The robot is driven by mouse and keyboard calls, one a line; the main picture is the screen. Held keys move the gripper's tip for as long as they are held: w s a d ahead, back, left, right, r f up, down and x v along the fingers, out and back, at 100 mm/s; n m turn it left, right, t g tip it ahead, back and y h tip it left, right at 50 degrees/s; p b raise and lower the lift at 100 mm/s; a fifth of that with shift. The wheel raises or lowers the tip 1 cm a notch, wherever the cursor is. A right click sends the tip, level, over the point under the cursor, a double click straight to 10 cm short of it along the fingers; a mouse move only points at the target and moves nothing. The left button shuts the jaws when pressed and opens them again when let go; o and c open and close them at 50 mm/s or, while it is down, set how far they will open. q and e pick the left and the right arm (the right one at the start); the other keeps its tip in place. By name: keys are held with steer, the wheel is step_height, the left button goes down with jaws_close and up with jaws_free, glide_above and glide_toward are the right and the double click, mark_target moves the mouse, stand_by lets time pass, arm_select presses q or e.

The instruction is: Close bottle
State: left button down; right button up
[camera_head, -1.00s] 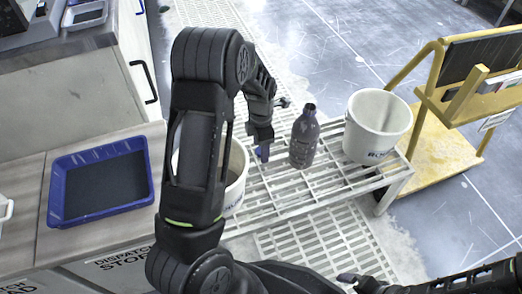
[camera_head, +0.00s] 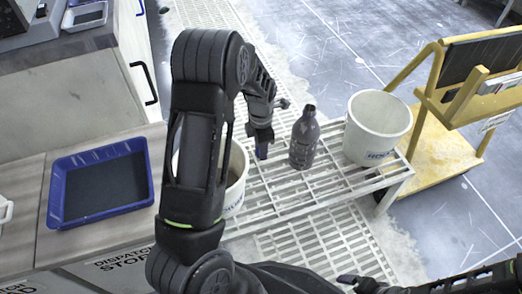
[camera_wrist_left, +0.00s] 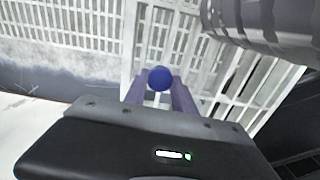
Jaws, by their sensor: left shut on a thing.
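A dark purple-grey bottle (camera_head: 304,142) stands upright on the white slatted rack, and its narrow neck shows at the top. In the left wrist view the bottle (camera_wrist_left: 265,20) lies across the upper right. My left gripper (camera_head: 262,150) is just left of the bottle and apart from it, above the rack. It is shut on a small blue cap (camera_wrist_left: 160,78), which shows between the fingertips in the left wrist view. My right gripper (camera_head: 352,281) shows only in part at the bottom edge; its jaws are not clear.
A white bucket (camera_head: 376,125) stands right of the bottle on the slatted rack (camera_head: 275,198). Another white bucket (camera_head: 236,175) is partly hidden behind my left arm. A blue tray (camera_head: 100,183) lies on the left counter. A yellow cart (camera_head: 445,155) stands at the right.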

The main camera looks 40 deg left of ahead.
arm_select(q)
steer(key=shift+r, duration=0.1)
step_height(320, 180, up, 10)
steer(key=p, duration=0.4)
stand_by(0.5)
